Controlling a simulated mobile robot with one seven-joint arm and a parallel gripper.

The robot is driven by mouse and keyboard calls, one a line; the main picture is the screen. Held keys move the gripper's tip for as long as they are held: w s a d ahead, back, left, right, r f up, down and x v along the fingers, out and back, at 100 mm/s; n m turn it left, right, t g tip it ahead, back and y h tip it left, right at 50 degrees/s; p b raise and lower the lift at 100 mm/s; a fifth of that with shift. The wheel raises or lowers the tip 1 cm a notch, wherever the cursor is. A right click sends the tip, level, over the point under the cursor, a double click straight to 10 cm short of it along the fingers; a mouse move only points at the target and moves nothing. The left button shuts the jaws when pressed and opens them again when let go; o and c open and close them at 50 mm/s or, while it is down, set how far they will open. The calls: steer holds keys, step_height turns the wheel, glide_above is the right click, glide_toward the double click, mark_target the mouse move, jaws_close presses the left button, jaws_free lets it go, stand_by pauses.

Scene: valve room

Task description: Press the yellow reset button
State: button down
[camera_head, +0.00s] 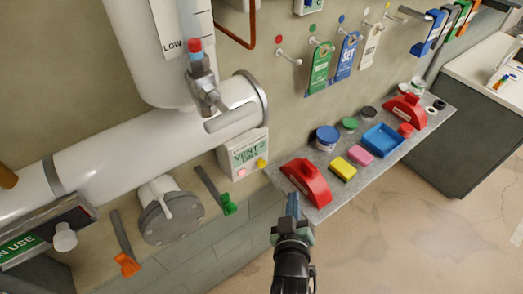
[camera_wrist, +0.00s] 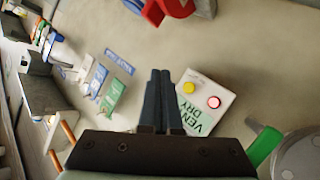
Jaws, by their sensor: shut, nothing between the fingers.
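The yellow button (camera_head: 262,163) is a small round knob on the lower right of a white wall box (camera_head: 236,158) whose label looks like "VENT DRY". In the wrist view the yellow button (camera_wrist: 189,87) and red button (camera_wrist: 213,102) show on the box (camera_wrist: 203,118), just right of my fingers. My gripper (camera_head: 293,198) is shut and empty, in front of the shelf's near end, right of and below the box in the head view. In the wrist view my gripper (camera_wrist: 160,74) points toward the wall, apart from the button.
A grey shelf (camera_head: 318,213) holds a red curved object (camera_head: 306,182), a yellow sponge (camera_head: 343,168), a blue tray (camera_head: 382,140) and jars close to my gripper. Open floor is at the lower right.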

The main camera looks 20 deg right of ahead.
mark_target(261, 163)
steer(key=shift+s+a, duration=0.1)
steer(key=w+a+b, duration=0.3)
steer(key=w+b, duration=0.4)
steer(key=w, duration=0.1)
steer(key=shift+w, duration=0.2)
stand_by(0.3)
stand_by(1.9)
steer(key=shift+w+a+b, duration=0.1)
steer(key=shift+w+b, duration=0.2)
steer(key=shift+w, duration=0.05)
